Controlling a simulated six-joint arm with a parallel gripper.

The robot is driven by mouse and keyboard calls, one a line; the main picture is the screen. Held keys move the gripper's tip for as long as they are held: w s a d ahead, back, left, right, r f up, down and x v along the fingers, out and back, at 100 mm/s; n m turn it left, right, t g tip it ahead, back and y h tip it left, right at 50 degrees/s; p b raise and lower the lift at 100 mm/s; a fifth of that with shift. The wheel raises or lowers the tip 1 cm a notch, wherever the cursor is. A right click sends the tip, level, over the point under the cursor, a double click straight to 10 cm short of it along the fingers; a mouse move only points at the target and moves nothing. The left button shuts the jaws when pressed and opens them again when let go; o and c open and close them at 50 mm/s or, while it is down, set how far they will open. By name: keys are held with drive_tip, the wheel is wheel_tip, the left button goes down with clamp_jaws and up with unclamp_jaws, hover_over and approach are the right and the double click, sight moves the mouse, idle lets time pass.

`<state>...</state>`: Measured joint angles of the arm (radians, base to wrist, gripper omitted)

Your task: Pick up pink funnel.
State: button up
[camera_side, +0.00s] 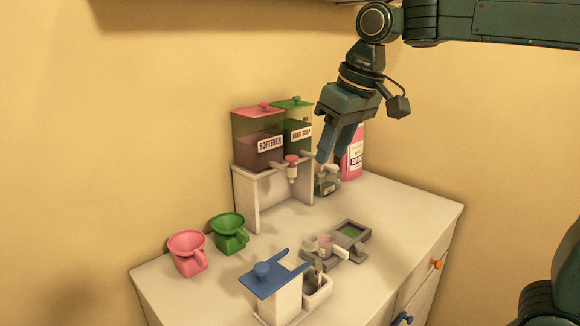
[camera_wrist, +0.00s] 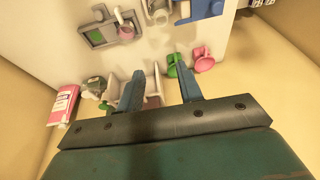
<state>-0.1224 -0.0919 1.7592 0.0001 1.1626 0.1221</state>
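The pink funnel (camera_side: 187,253) stands upright at the left end of the white counter in the side view, with its handle toward the right. It also shows in the wrist view (camera_wrist: 204,60), to the right of my fingers. A green funnel (camera_side: 230,233) stands close beside it on the right; the wrist view shows it (camera_wrist: 172,66) just beyond the right fingertip. My gripper (camera_side: 334,158) is high above the back right of the counter, far from the pink funnel. In the wrist view its two blue fingers (camera_wrist: 161,82) are apart with nothing held between them.
A dispenser stand (camera_side: 245,198) with softener and hand soap tanks is at the back. A pink bottle (camera_side: 353,155) stands behind my gripper. A grey tray (camera_side: 352,231) with cups and a blue-topped holder (camera_side: 270,278) occupy the front middle. The counter's right side is clear.

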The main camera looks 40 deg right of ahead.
drive_tip(key=w+a+f+g, duration=0.1)
drive_tip(key=w+a, duration=0.3)
drive_tip(key=w, duration=0.6)
drive_tip(key=g, duration=0.3)
approach(197, 252)
drive_tip(key=shift+s+a, duration=0.1)
drive_tip(key=shift+f, duration=0.1)
drive_tip(key=shift+f, duration=4.2)
drive_tip(key=shift+f, duration=0.15)
drive_tip(key=shift+f, duration=2.45)
